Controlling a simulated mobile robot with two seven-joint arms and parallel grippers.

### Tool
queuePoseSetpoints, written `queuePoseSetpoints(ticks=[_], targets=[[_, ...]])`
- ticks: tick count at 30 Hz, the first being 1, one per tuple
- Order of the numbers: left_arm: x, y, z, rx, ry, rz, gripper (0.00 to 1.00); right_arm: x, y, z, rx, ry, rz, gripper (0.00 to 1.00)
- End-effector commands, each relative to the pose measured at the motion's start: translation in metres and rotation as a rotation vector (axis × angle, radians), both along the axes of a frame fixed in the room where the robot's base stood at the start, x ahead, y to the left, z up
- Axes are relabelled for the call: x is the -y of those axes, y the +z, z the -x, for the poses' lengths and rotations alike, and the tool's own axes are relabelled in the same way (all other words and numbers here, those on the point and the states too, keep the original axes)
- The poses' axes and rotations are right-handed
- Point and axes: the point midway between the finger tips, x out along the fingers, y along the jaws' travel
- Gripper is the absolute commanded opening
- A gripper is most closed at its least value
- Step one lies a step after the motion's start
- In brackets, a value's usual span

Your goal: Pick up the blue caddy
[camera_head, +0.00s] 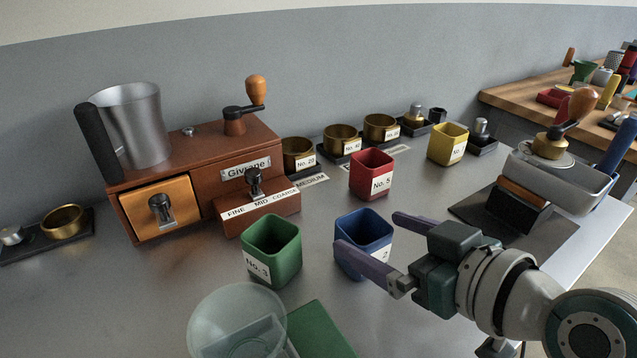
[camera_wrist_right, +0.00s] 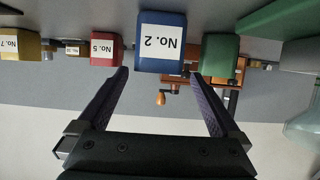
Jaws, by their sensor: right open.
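The blue caddy (camera_head: 364,228) stands upright on the grey worktop, right of the green caddy and in front of the red one. Its white label reads No. 2. My right gripper (camera_head: 369,233) comes in from the right, open and empty. In the head view one finger overlaps the caddy's lower front and the other lies to its right. In the upside-down right wrist view, the blue caddy (camera_wrist_right: 161,22) is centred ahead of the two open fingertips (camera_wrist_right: 159,75). Whether the fingers flank it cannot be told. My left gripper is not in view.
The green caddy (camera_head: 271,246) stands close on the left, the red caddy (camera_head: 371,174) behind, the yellow caddy (camera_head: 448,144) farther back. A clear tub (camera_head: 238,318) and a green flat-topped thing (camera_head: 318,332) are in front. A wooden grinder (camera_head: 190,160) stands at left.

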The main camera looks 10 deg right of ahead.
Motion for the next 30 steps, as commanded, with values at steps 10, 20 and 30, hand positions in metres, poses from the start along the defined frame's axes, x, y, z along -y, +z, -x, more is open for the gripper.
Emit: queuePoseSetpoints(ticks=[10, 20, 30], targets=[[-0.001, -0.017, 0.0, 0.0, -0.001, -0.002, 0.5, -0.009, -0.022, -0.036, 0.0, 0.0, 0.0, 1.0], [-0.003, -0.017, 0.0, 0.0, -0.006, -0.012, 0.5, -0.009, -0.021, -0.035, -0.001, 0.0, 0.001, 0.84], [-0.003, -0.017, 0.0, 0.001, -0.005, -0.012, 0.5, -0.009, -0.021, -0.035, -0.001, 0.0, 0.001, 0.46]])
